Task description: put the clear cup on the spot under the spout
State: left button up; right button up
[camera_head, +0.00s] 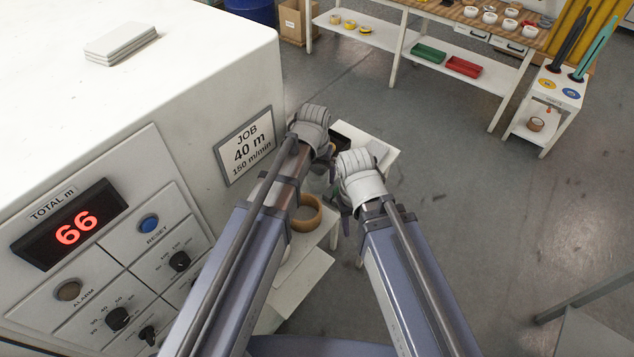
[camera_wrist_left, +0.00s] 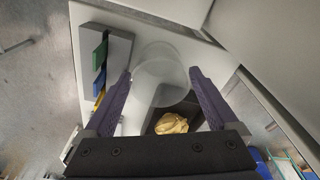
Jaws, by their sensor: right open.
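A clear, see-through cup (camera_wrist_left: 162,72) shows faintly in the left wrist view, between the two fingers of my left gripper (camera_wrist_left: 160,82). The fingers stand wide apart, one on each side of it; I cannot tell whether they press on it. In the head view my left gripper's fingers are hidden behind its own wrist, over the small white stand. My right gripper (camera_head: 346,202) is lower and to the right, mostly hidden by its wrist, and open. I cannot make out the spout or the spot under it.
The white stand (camera_head: 384,148) lies below both grippers, with a brown tape roll (camera_head: 304,214) on it. A dark tray holding a crumpled yellowish thing (camera_wrist_left: 172,124) is beside the cup. The large white machine (camera_head: 150,85) fills the left. Open floor lies right.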

pick_arm(q)
jog(key=c, duration=1.2)
jog(key=shift+r, duration=0.15)
notch_tip(320, 180, up, 10)
jog(key=p, duration=1)
